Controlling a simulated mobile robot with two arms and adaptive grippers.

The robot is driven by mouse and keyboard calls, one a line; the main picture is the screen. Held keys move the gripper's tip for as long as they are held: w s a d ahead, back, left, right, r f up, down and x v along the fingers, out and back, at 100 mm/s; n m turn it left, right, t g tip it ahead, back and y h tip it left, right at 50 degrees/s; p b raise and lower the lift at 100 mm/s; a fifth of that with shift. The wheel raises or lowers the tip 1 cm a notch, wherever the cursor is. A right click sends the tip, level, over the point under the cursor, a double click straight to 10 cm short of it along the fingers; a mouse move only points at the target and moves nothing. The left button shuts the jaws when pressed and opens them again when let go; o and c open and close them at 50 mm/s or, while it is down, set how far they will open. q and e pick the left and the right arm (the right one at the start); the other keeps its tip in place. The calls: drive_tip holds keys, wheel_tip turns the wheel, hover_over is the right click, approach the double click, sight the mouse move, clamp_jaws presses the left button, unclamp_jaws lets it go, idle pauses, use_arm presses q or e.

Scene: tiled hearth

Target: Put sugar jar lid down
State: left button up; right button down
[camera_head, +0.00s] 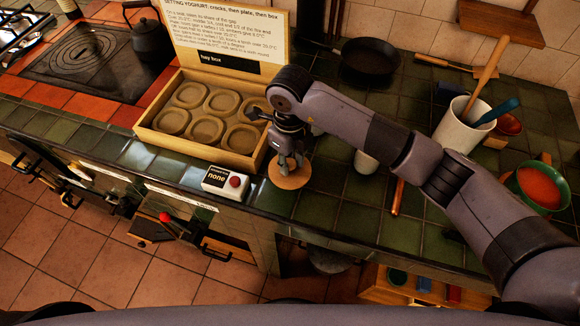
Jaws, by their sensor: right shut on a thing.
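The sugar jar lid looks to be the round, light wooden disc (292,182) near the counter's front edge. My right gripper (289,160) points down over its middle and is shut on it; the fingers hide the gripped part. I cannot tell whether the disc touches the tiles or hangs just above them. A pale cylinder (366,162), partly hidden under my right arm, stands to the right and may be the sugar jar; its top is hidden. My left gripper is not in view.
A utensil crock (460,133), a bowl with orange contents (541,186) and a pan (371,62) are right and behind. Green tiles right of the disc are mostly clear.

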sight(290, 171)
drive_tip(key=shift+f, duration=0.25)
wheel_tip(290, 171, down, 3)
drive_tip(key=shift+f+p, duration=0.2)
drive_tip(key=shift+p, duration=0.25)
drive_tip(key=shift+f, duration=0.25)
drive_tip(key=shift+f, duration=0.1)
drive_tip(key=shift+f+b, duration=0.15)
drive_tip(key=shift+b, duration=0.15)
drive_tip(key=c, duration=1.3)
unclamp_jaws()
